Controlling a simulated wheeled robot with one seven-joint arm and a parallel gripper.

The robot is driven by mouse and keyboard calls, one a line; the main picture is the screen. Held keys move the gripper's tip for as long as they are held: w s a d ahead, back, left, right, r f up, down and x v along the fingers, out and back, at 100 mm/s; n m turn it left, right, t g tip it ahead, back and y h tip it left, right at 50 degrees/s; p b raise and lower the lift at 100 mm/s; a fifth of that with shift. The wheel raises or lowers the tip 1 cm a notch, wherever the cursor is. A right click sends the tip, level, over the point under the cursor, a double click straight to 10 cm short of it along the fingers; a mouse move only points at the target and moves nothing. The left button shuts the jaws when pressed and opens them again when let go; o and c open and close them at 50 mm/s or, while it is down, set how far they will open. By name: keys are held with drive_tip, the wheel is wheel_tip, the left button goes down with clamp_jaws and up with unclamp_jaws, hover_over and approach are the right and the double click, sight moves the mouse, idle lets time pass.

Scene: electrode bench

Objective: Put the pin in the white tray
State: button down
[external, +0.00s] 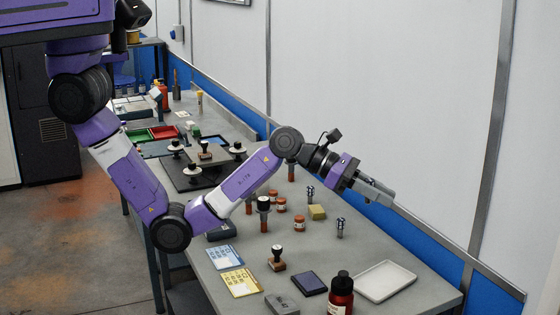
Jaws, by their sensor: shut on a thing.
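The white tray (385,281) is a shallow rectangular dish lying empty at the near right end of the grey bench. My gripper (390,203) is in the air above the bench's wall side, pointing right and slightly down in the picture. It is up and behind the tray, clear of it. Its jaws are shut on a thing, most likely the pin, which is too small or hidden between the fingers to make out.
A dark red bottle (341,293) stands beside the tray's left side. A dark ink pad (310,283), a stamp (277,259), a grey box (282,304) and several small jars stand further left. A wall with a rail (440,240) bounds the bench behind.

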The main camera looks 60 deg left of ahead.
drive_tip(key=s+d+m+g+h, duration=0.1)
drive_tip(key=s+d, duration=0.1)
drive_tip(key=d, duration=0.3)
drive_tip(key=b, duration=0.1)
hover_over(374, 292)
wheel_tip(374, 292, down, 16)
drive_tip(key=shift+r, duration=0.1)
drive_tip(key=shift+f+b, duration=0.45)
drive_tip(key=shift+f, duration=1.85)
drive_tip(key=shift+f, duration=0.15)
drive_tip(key=c, duration=1.6)
unclamp_jaws()
drive_tip(key=shift+s+a, duration=0.1)
drive_tip(key=v, duration=1.2)
drive_tip(key=shift+w+r+p, duration=0.2)
drive_tip(key=shift+r+p, duration=0.05)
drive_tip(key=shift+p, duration=0.05)
